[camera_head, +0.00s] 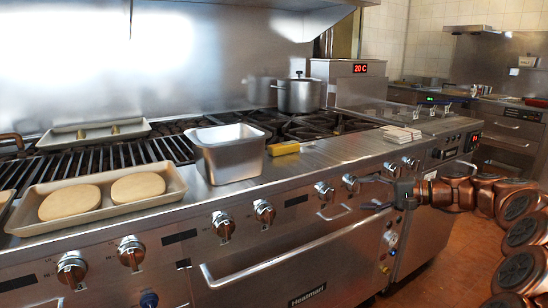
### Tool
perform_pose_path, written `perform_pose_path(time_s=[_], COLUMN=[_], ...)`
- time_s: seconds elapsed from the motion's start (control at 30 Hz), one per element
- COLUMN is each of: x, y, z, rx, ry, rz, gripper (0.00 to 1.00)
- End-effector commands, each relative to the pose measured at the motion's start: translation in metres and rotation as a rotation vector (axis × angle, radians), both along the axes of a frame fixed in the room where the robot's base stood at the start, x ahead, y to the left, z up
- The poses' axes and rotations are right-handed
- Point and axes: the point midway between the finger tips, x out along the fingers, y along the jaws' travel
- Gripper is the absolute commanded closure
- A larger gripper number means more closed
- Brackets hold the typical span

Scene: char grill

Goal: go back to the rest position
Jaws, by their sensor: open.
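My gripper (368,194) is at the right of the head view, at the end of my copper-coloured arm. Its dark fingers point left and are apart, with nothing seen between them. It hangs in front of the stove's (300,222) front panel, near the knobs and above the oven door handle. I cannot tell whether it touches the panel.
A tray (80,228) with two round pale patties (138,187) is at the front left. A second tray (62,141) lies on the grill behind. A steel bin (232,165), a yellow object (284,149) and a lidded pot (299,97) stand further right. Floor (440,262) shows at lower right.

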Motion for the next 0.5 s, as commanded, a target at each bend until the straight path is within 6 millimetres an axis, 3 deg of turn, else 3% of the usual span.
perform_pose_path(time_s=[0.03, 0.2, 0.5], x=[-0.013, -0.059, -0.156], y=[0.022, 0.083, 0.153], z=[0.025, 0.055, 0.091], rx=[-0.024, -0.125, -0.355], ry=[0.012, 0.063, 0.138], rz=[0.04, 0.159, 0.336], gripper=[0.34, 0.34, 0.34])
